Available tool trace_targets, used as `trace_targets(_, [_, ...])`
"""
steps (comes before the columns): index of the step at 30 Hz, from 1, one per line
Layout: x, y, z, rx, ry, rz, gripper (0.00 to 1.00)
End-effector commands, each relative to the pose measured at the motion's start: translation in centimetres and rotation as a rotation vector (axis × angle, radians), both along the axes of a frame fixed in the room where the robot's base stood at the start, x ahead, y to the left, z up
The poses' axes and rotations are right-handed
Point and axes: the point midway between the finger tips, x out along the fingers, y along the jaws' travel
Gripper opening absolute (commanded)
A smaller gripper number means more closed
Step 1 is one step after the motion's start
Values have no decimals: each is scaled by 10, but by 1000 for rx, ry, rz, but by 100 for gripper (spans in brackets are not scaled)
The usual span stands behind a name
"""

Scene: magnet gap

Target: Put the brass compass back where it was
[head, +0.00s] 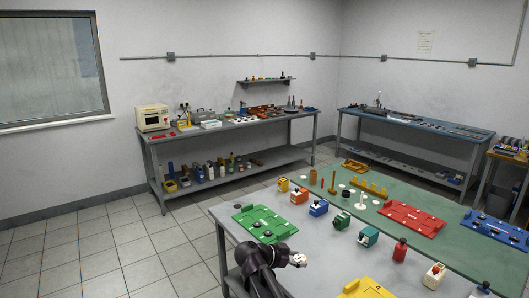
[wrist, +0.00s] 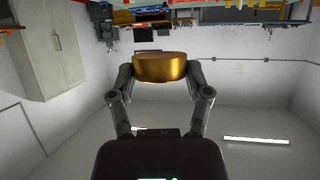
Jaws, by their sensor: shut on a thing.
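The brass compass (wrist: 160,67) is a short, round, gold-coloured disc in the wrist view. My gripper (wrist: 160,72) is shut on it, with one finger at each side. In the head view my gripper (head: 297,259) is over the near part of the grey table, close to the green tray. The spot where the compass was cannot be told from these frames.
Several coloured blocks stand in a row between. A bare grey patch lies right of my gripper.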

Motion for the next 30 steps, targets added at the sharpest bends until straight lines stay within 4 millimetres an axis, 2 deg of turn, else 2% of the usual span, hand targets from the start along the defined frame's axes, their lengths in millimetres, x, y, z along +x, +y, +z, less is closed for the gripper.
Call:
trace_targets(10, [0, 0, -1, 0, 0, 0, 15])
trace_targets(16, [0, 0, -9, 0, 0, 0, 15])
trace_targets(23, [0, 0, -33, 0, 0, 0, 15])
trace_targets(30, [0, 0, -67, 0, 0, 0, 15])
